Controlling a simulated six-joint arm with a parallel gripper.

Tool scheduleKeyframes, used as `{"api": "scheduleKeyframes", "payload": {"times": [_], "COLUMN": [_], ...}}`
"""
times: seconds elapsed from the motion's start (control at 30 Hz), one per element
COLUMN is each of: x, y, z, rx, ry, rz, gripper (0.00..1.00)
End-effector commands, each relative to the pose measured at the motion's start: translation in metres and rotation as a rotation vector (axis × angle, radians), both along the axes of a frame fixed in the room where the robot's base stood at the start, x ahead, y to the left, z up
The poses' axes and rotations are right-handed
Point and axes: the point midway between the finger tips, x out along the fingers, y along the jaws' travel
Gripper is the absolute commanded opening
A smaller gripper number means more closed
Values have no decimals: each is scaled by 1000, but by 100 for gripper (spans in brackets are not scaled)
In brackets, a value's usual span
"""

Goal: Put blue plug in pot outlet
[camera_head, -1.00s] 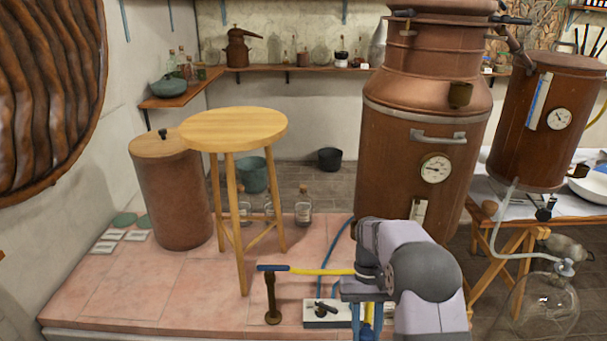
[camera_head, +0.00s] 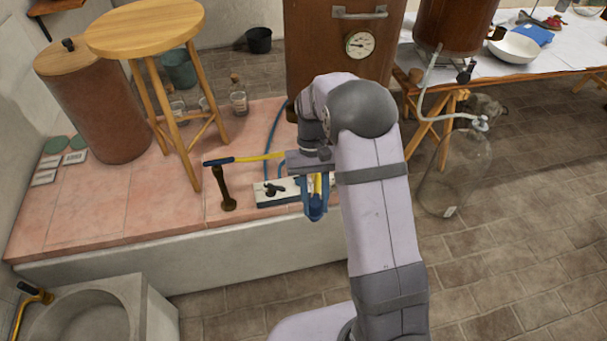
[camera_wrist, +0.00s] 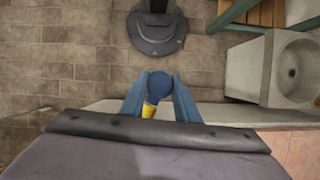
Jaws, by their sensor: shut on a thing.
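In the head view, my gripper (camera_head: 316,211) points down with its blue fingers at the front edge of the pink tiled ledge. It is shut on the blue plug (camera_wrist: 160,83), which shows as a round blue end between the fingers in the wrist view. A yellow part (camera_wrist: 149,109) adjoins the plug. The large copper pot (camera_head: 312,60) with a dial stands behind my arm. My arm hides its lower right side, and I cannot make out its outlet clearly.
A wooden stool (camera_head: 146,30) stands behind. A stone basin (camera_head: 125,300) is front left. A glass flask (camera_head: 455,175) stands right.

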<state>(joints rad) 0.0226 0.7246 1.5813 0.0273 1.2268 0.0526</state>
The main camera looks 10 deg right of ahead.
Motion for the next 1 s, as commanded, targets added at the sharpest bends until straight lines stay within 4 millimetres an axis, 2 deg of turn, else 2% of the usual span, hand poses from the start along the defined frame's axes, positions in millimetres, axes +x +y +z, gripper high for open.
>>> {"api": "scheduleKeyframes", "payload": {"times": [0.17, 0.47, 0.8, 1.0], "x": [28, 104, 177, 209], "y": [-11, -48, -107, -144], "z": [-17, -52, -78, -88], "rx": [1, 5, 7, 9], "ry": [1, 2, 2, 1], "rz": [-252, -1006, -1834, -2250], "gripper": [5, 5, 5, 5]}}
